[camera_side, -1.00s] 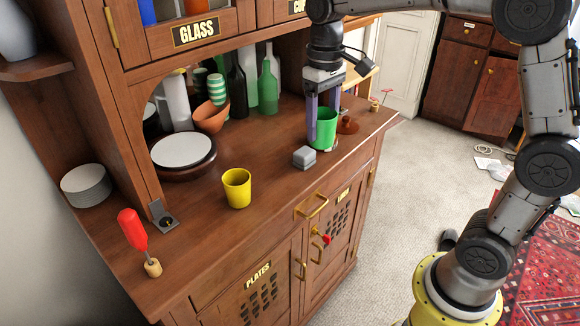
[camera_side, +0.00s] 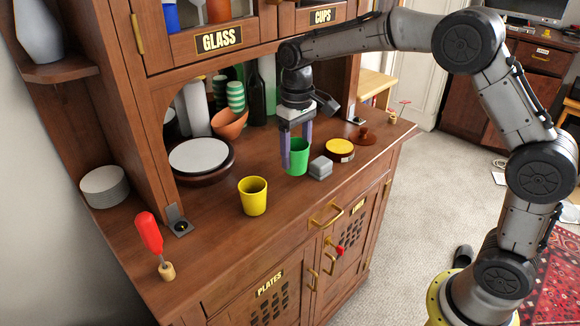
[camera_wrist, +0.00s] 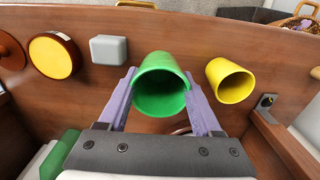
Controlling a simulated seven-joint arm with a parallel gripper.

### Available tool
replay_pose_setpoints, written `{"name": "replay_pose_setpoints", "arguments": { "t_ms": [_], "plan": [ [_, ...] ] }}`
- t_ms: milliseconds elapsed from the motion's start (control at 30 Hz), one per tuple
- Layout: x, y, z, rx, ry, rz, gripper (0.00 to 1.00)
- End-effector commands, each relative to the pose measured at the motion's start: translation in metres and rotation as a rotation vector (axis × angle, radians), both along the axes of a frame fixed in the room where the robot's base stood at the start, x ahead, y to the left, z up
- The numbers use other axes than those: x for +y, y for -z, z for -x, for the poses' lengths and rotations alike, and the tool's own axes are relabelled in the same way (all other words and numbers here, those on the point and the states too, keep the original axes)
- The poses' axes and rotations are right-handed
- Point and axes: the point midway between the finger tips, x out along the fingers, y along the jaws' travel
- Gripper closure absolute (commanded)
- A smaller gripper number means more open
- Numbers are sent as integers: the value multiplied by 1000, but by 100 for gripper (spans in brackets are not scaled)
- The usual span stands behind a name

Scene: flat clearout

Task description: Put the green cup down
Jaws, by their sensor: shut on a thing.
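The green cup (camera_side: 298,158) is upright between the fingers of my gripper (camera_side: 296,152), which is shut on it from both sides. In the wrist view the green cup (camera_wrist: 160,95) shows its open, empty mouth between the two lilac fingers (camera_wrist: 160,80). The cup is at or just above the wooden counter (camera_side: 215,215); I cannot tell whether its base touches. A yellow cup (camera_side: 253,196) stands upright on the counter to its left, apart from it.
A grey block (camera_side: 320,168) sits close right of the green cup. Beyond it are a yellow-topped round tin (camera_side: 340,150) and a brown knobbed lid (camera_side: 363,136).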

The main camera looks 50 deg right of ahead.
Motion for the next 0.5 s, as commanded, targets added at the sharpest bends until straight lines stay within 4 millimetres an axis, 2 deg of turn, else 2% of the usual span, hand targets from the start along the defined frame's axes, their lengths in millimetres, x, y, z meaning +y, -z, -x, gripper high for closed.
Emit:
{"name": "replay_pose_setpoints", "arguments": {
  "t_ms": [333,500],
  "plan": [
    [1,23,-19,0,0,0,94],
    [1,47,-18,1,0,0,94]
  ]
}}
